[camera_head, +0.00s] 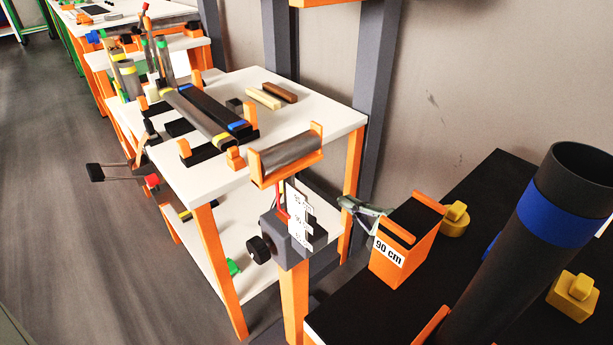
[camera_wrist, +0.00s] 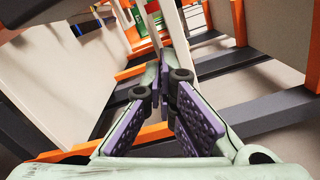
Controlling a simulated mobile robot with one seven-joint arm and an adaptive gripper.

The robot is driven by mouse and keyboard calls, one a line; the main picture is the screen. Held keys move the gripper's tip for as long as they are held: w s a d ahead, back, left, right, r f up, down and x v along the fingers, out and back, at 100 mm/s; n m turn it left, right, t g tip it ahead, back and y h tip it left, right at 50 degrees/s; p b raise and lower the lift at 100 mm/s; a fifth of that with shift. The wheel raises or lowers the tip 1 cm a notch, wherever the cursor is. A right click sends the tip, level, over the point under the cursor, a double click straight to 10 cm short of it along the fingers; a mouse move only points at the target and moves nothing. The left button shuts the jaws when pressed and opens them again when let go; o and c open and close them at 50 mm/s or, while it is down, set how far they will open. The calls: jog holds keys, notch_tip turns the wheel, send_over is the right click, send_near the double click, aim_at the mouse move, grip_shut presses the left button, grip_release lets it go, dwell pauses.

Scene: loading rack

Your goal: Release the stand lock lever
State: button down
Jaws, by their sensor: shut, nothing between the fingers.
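The roller stand has an orange post (camera_head: 294,300), a grey block (camera_head: 284,250), and a grey roller (camera_head: 291,153) in an orange cradle on top. A thin red bar (camera_head: 281,203) shows beside the white label plates (camera_head: 299,215). A black knob (camera_head: 260,249) sticks out at the block's left. I cannot tell for certain which part is the lock lever. My gripper (camera_head: 345,202) is right of the plates, apart from them in the picture, and partly hidden by the orange box. In the wrist view its purple-padded fingers (camera_wrist: 161,78) are shut and empty.
The orange "90 cm" box (camera_head: 400,240) stands on the black surface (camera_head: 470,215) close to my gripper. A dark tube with a blue band (camera_head: 550,212) is at right. A white-topped table (camera_head: 325,108) with tubes and blocks is behind the stand.

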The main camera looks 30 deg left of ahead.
dwell(0.3)
jog(key=a+r+p, duration=0.1)
jog(key=a+p, duration=0.1)
jog(key=a, duration=0.9)
jog(key=shift+s+a+r, duration=0.25)
jog(key=shift+r, duration=0.05)
jog(key=shift+s+a+r+n+b, duration=0.15)
jog(key=shift+s+r+n+b, duration=0.15)
jog(key=shift+n, duration=0.45)
jog(key=shift+s+a+r+n+b, duration=0.1)
jog(key=shift+s+r+n+b, duration=0.2)
jog(key=shift+n, duration=0.45)
jog(key=v, duration=1.2)
